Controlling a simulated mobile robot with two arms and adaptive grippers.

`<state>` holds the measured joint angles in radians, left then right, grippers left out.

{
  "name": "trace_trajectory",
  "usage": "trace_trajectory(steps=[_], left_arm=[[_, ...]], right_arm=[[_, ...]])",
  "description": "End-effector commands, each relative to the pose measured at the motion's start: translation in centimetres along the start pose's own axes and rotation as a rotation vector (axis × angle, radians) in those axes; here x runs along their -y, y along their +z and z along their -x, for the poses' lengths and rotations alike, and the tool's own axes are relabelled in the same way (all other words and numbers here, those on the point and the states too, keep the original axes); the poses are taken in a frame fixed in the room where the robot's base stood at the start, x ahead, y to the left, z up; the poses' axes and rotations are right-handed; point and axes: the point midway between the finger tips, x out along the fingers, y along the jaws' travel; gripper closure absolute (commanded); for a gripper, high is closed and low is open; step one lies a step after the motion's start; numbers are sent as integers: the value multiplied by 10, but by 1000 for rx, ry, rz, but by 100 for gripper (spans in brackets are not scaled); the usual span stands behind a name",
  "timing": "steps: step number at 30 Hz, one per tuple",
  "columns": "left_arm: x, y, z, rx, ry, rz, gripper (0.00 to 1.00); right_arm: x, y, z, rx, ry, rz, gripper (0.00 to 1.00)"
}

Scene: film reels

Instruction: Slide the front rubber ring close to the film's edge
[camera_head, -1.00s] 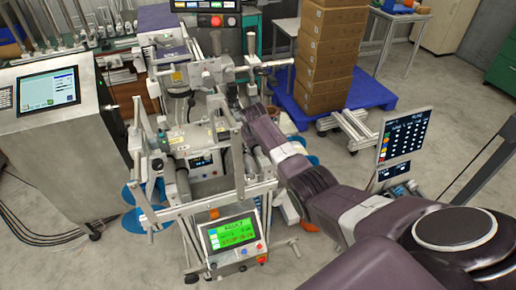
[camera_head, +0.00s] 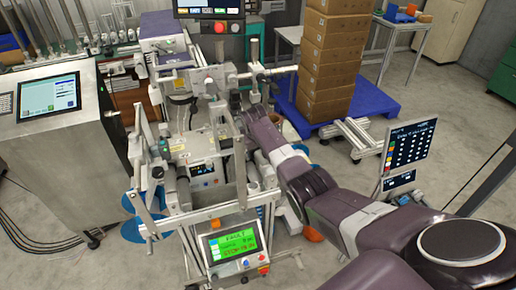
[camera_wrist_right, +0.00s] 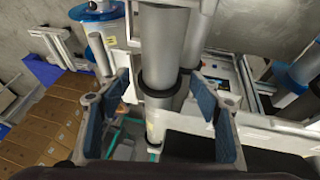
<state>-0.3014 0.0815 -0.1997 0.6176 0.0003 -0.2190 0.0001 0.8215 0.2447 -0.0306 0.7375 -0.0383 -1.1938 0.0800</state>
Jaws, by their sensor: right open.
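In the right wrist view, a black rubber ring (camera_wrist_right: 158,84) sits around a grey metal cylinder (camera_wrist_right: 165,40). My right gripper (camera_wrist_right: 160,106) is open, with one blue-padded finger on each side of the cylinder near the ring. I see no clear contact between the pads and the ring. I cannot tell where the film's edge lies on the cylinder. In the head view my right arm reaches from the lower right to the reel machine (camera_head: 205,145); the ring and the gripper's fingertips are hard to make out there. My left gripper is not in view.
A second grey cylinder (camera_wrist_right: 196,48) runs close beside the first. Stacked cardboard boxes (camera_head: 335,60) stand on a blue pallet (camera_head: 372,97) behind the arm. A control panel with a green screen (camera_head: 233,243) is at the machine's front. A monitor (camera_head: 408,145) stands at right.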

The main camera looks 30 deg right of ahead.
Motion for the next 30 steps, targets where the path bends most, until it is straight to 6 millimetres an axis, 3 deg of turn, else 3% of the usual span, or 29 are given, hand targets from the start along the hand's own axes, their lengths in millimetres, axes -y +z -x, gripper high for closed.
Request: trace_trajectory(steps=[8,24,30], left_arm=[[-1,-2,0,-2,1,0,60],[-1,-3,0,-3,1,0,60],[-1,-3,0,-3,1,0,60]], right_arm=[[0,-1,24,-3,0,0,41],[0,-1,106,-1,0,0,41],[0,0,117,1,0,0,41]])
